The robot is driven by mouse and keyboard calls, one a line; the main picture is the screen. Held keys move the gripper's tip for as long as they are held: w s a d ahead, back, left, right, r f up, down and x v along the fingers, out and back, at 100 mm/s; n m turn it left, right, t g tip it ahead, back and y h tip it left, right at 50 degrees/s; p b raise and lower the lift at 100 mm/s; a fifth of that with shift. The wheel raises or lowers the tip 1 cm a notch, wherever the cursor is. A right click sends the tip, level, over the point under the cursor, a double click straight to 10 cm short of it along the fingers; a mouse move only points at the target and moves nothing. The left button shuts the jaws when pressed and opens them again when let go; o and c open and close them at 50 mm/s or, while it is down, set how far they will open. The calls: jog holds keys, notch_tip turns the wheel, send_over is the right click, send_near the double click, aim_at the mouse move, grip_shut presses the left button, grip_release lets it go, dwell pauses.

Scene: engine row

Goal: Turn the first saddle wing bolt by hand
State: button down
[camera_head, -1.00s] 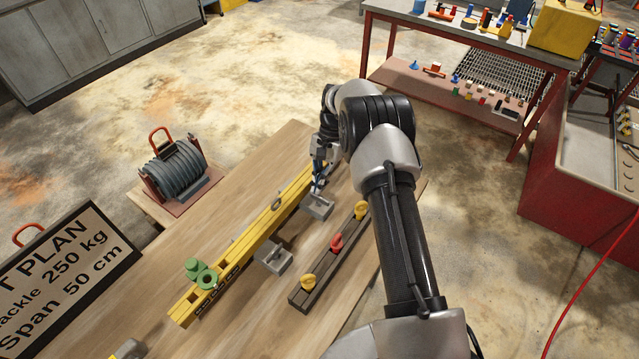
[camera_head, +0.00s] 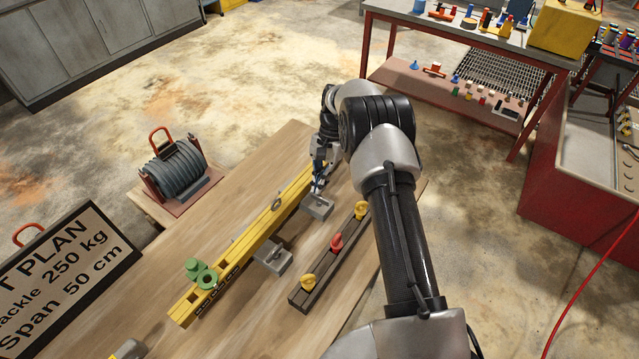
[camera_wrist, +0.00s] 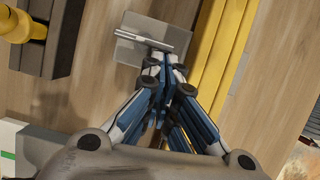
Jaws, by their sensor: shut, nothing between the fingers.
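My gripper (camera_head: 317,188) is at the far end of the yellow beam (camera_head: 243,238), over the farther grey saddle block (camera_head: 318,207). In the wrist view my gripper (camera_wrist: 162,62) is shut with nothing seen between its fingers. Its tips are close to a flat metal wing bar (camera_wrist: 145,38) on the grey block (camera_wrist: 130,52); I cannot tell whether they touch it. A second grey saddle block (camera_head: 273,258) with a small bolt sits nearer along the beam. Which one is the first saddle is not marked.
A dark rail (camera_head: 325,262) carries two yellow eye pieces and a red one (camera_head: 337,241). Green parts (camera_head: 204,275) sit on the beam's near end. A cable reel (camera_head: 175,170) and a plan board (camera_head: 62,262) stand left.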

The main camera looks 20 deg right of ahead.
jog(key=shift+r, duration=0.1)
dwell(0.6)
jog(key=v, duration=1.1)
jog(key=c, duration=2.2)
grip_release()
jog(key=shift+w+r, duration=0.1)
jog(key=shift+r, duration=0.35)
jog(key=shift+o, duration=1.3)
jog(key=shift+a+r+m+h+p, duration=0.3)
jog(key=shift+r+m+p, duration=0.25)
jog(key=shift+m+p, duration=0.45)
jog(key=shift+o, duration=0.8)
jog(key=r+m+p, duration=0.1)
jog(key=m, duration=0.1)
jog(key=s+a+r+m+t+p, duration=0.1)
jog(key=m+p, duration=0.1)
jog(key=m, duration=0.1)
jog(key=s+m+h+p, duration=0.1)
jog(key=m, duration=0.1)
jog(key=shift+a+r+m, duration=0.4)
notch_tip(320, 180, up, 2)
jog(key=m+t+h+p, duration=0.2)
jog(key=m+p, duration=0.3)
jog(key=m, duration=0.4)
send_over(318, 197)
notch_tip(318, 197, down, 16)
jog(key=shift+w+f+b, duration=0.15)
jog(key=shift+b, duration=0.5)
